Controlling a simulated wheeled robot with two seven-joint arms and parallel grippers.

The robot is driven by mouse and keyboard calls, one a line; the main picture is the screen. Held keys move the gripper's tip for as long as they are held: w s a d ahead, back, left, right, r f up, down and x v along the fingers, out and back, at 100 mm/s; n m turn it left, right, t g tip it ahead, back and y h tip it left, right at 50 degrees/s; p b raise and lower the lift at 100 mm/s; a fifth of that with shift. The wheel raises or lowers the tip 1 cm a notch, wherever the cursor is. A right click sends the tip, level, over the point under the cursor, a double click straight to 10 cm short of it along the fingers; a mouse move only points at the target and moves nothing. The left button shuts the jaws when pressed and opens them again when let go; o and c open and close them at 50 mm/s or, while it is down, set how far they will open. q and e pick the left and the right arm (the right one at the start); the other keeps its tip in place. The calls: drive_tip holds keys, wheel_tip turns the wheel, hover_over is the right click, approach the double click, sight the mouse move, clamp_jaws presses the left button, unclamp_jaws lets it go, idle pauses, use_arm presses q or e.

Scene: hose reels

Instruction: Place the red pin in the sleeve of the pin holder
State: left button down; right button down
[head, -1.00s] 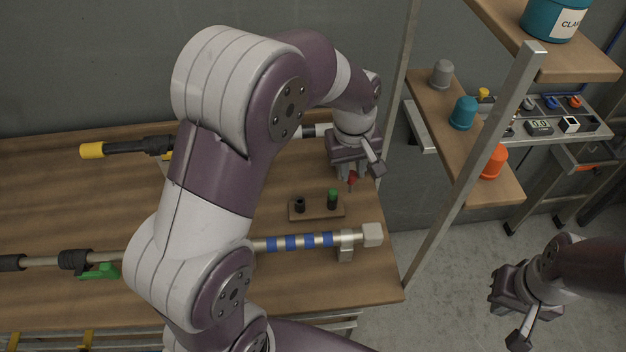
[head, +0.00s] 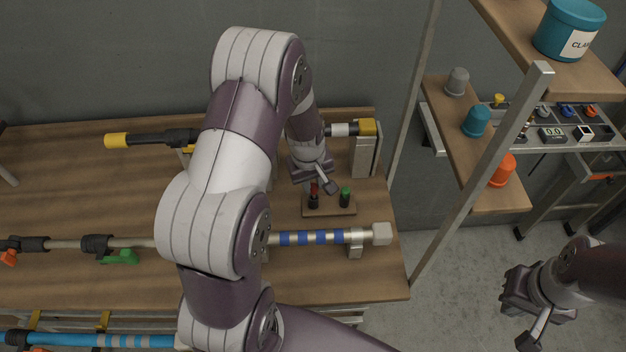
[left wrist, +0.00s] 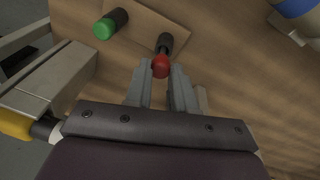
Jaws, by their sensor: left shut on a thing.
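The red pin (head: 314,187) is between the fingers of my left gripper (head: 312,183), which is shut on it; its red head also shows at the fingertips in the left wrist view (left wrist: 160,66). The pin holder (head: 330,210) is a small wooden board on the bench with two black sleeves. The red pin is directly over the left black sleeve (head: 313,202), seemingly in line with it; I cannot tell whether its tip is inside. The other sleeve holds a green pin (head: 346,191). My right gripper (head: 522,305) hangs away from the bench, its jaws unclear.
A blue-banded rod (head: 310,238) on supports runs just in front of the holder. A black rod with yellow ends (head: 117,140) lies behind it. A metal post (head: 480,175) and shelves with caps stand right of the bench.

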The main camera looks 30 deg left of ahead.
use_arm(q)
drive_tip(key=shift+w+a+f, duration=0.15)
drive_tip(key=shift+w+f, duration=0.1)
drive_tip(key=shift+f, duration=0.25)
drive_tip(key=shift+s+f, duration=0.15)
drive_tip(key=shift+f, duration=0.1)
drive_tip(key=shift+f+b, duration=0.35)
drive_tip(key=shift+b, duration=0.05)
drive_tip(key=c, duration=1)
unclamp_jaws()
drive_tip(key=shift+o, duration=0.2)
drive_tip(key=shift+r, duration=0.1)
wheel_tip(320, 180, up, 12)
drive_tip(key=s, duration=0.2)
drive_tip(key=s+d+m, duration=0.8)
drive_tip(key=s+m, duration=0.1)
drive_tip(key=s, duration=0.2)
drive_tip(key=shift+d+f+m, duration=0.15)
drive_tip(key=shift+f+m, duration=0.05)
drive_tip(key=shift+m, duration=0.1)
